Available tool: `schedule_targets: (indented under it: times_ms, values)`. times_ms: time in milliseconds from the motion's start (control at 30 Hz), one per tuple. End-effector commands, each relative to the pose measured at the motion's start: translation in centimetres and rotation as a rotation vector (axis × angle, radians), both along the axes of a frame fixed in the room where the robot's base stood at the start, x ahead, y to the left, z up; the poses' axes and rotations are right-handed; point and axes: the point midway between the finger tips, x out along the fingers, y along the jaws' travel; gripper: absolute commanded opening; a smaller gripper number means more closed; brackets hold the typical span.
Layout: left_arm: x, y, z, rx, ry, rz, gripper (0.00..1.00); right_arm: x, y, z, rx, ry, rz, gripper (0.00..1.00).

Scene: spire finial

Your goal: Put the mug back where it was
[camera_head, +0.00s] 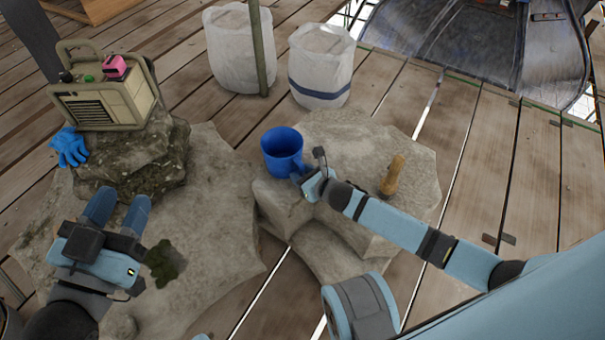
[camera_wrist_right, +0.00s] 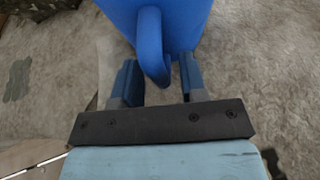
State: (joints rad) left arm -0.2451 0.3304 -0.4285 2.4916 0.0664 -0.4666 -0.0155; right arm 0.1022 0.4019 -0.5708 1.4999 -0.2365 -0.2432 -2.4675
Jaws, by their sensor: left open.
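The blue mug (camera_head: 281,149) is upright at the left edge of the right-hand rock. Whether its base touches the stone cannot be made out. In the right wrist view the mug (camera_wrist_right: 180,18) fills the top, its handle (camera_wrist_right: 152,50) pointing toward me. My right gripper (camera_head: 307,178) is at the handle. In the wrist view its two fingers (camera_wrist_right: 159,80) stand on either side of the handle, and a narrow gap shows on the right. Contact on the left is unclear. My left gripper (camera_head: 117,212) is open and empty above the left rock.
A wooden-handled tool (camera_head: 393,176) stands on the right rock (camera_head: 400,230). A beige box with a handle (camera_head: 105,95) and a blue glove (camera_head: 69,147) are at the left. Two white sacks (camera_head: 238,50) stand behind, near a thin pole (camera_head: 258,45). Planks at the right are clear.

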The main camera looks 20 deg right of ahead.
Motion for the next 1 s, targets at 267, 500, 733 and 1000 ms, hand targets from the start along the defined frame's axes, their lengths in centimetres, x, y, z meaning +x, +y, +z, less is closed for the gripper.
schedule_targets:
  times_ms: [267,500,733,1000]
  values:
    - [-0.2,0.0,-0.3,0.0,0.009,0.0,0.43,0.0,0.0,0.1,0.0,0.0,0.0,0.42]
    - [-0.3,-0.1,0.6,-0.022,0.052,-0.009,0.43,-2.2,-0.8,1.5,-0.001,0.003,0.001,0.42]
    - [-1.3,-0.8,0.4,-0.103,0.186,-0.013,0.43,-6.7,-2.4,3.4,-0.002,0.003,0.0,0.42]
    - [-2.3,-1.4,-0.6,-0.162,0.297,-0.015,0.43,-10.0,-3.6,4.7,-0.001,0.002,0.0,0.42]
